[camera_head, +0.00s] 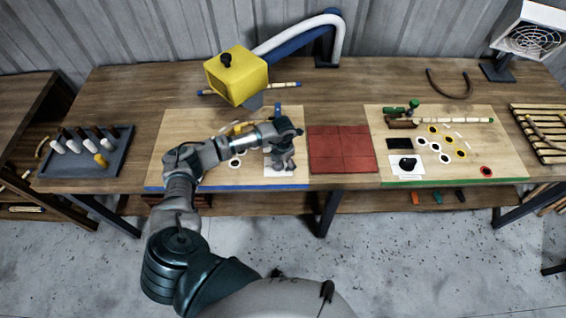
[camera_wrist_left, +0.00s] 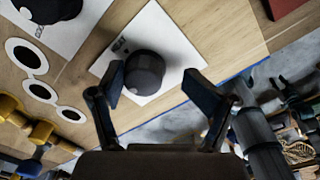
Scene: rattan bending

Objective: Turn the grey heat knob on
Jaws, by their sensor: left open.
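The dark grey round knob (camera_wrist_left: 145,72) sits on a white card (camera_wrist_left: 168,42) in the left wrist view. My left gripper (camera_wrist_left: 152,88) is open, with one finger on either side of the knob in that picture. I cannot tell whether the fingers touch it. In the head view my left gripper (camera_head: 282,158) is over the white card (camera_head: 279,172) at the front right of the left wooden board, and it hides the knob there. A second black knob (camera_wrist_left: 46,8) on another white card shows at the top left of the wrist view. My right gripper is not in view.
A yellow box (camera_head: 236,76) stands behind the left board (camera_head: 170,150). A red tiled mat (camera_head: 343,150) lies right of it. The right board (camera_head: 510,160) holds a black knob (camera_head: 407,163) and several rings. A dark tray (camera_head: 112,165) with pegs stands at the left.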

